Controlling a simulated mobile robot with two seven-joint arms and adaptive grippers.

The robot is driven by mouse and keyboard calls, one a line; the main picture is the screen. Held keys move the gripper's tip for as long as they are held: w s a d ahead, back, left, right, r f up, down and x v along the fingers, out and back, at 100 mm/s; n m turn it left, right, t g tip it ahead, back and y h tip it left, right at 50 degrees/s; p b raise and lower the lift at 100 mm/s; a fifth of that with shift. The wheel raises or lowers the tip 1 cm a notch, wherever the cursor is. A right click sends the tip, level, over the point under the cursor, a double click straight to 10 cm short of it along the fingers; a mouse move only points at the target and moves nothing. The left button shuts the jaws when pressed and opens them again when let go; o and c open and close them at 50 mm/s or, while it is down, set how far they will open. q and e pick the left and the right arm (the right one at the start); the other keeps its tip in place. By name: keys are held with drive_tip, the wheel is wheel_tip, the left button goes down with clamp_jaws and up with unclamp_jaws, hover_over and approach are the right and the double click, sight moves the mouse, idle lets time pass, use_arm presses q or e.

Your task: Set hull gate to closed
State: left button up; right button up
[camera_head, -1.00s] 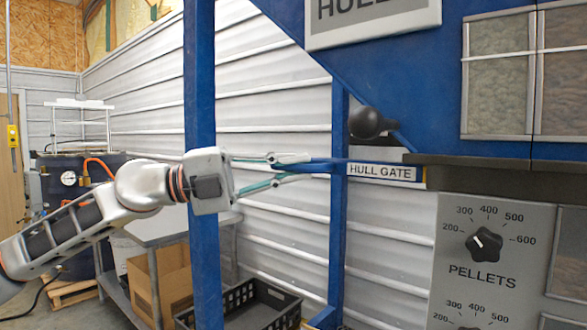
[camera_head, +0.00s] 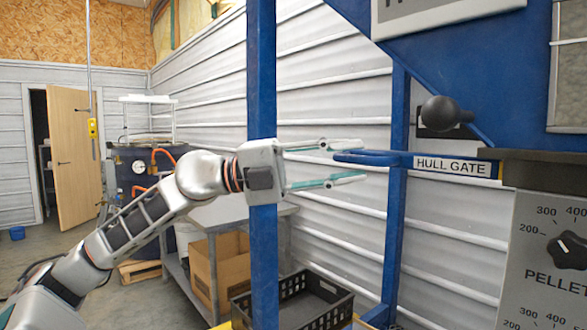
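The hull gate handle (camera_head: 372,158) is a blue loop sticking out to the left from beside the white HULL GATE label (camera_head: 451,166), under the blue hopper. My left gripper (camera_head: 362,161) comes in from the left past a blue post. Its two teal-tipped fingers are spread wide, one above and one below the handle's level. The handle's left end lies between the fingers in the picture, and I see no contact. A black ball knob (camera_head: 440,113) sits above the label. My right gripper is not in view.
The blue post (camera_head: 262,75) stands close by my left gripper, with another blue post (camera_head: 397,210) behind the handle. A control panel with a PELLETS dial (camera_head: 567,250) is at the right. A black crate (camera_head: 300,305) and a cardboard box (camera_head: 218,268) are below.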

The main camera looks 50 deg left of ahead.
use_arm(q)
drive_tip(key=v, duration=1)
drive_tip(key=shift+w, duration=0.1)
